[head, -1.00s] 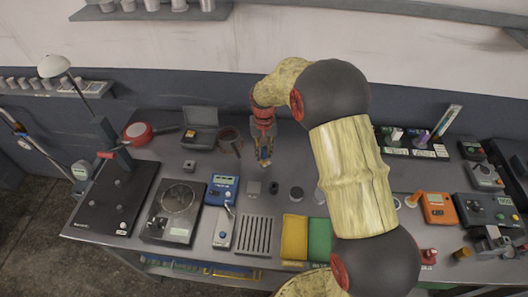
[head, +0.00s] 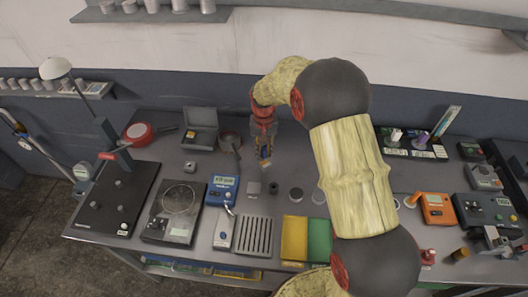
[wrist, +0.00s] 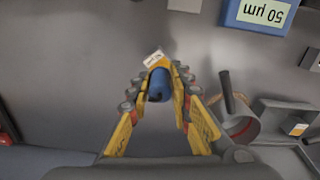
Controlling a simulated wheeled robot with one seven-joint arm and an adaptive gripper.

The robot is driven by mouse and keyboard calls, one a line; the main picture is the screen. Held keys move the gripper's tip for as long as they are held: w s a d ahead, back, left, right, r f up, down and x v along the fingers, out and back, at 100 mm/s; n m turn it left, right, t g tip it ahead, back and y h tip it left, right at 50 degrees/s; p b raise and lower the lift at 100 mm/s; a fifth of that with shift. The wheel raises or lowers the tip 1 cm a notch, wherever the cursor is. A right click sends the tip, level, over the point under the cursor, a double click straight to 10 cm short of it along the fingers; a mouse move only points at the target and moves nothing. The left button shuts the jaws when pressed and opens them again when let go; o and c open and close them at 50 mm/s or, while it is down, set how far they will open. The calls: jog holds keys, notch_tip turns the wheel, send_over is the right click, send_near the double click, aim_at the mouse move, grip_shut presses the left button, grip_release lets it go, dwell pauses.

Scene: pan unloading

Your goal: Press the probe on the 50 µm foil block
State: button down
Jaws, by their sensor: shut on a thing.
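My gripper (wrist: 158,98) is shut on a small blue rounded piece (wrist: 158,86) with a pale, yellow-edged tip; it looks like the probe, though the fingers hide part of it. In the head view my gripper (head: 264,158) hangs above the back middle of the bench, apart from the blocks. A blue unit (wrist: 237,15) with a pale panel reading "50 µm", upside down, shows at the wrist view's top right. The blue unit (head: 223,190) is left of my gripper in the head view.
A grey block (head: 254,188) lies just in front of my gripper, with dark round pieces (head: 296,194) to its right. A round pot (head: 229,141) and an open case (head: 200,116) stand left. A slotted grey tray (head: 254,235) and yellow pad (head: 294,238) lie nearer.

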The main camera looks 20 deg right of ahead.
aim_at(264, 148)
jog(key=shift+r+p, duration=1.05)
jog(key=shift+r, duration=0.9)
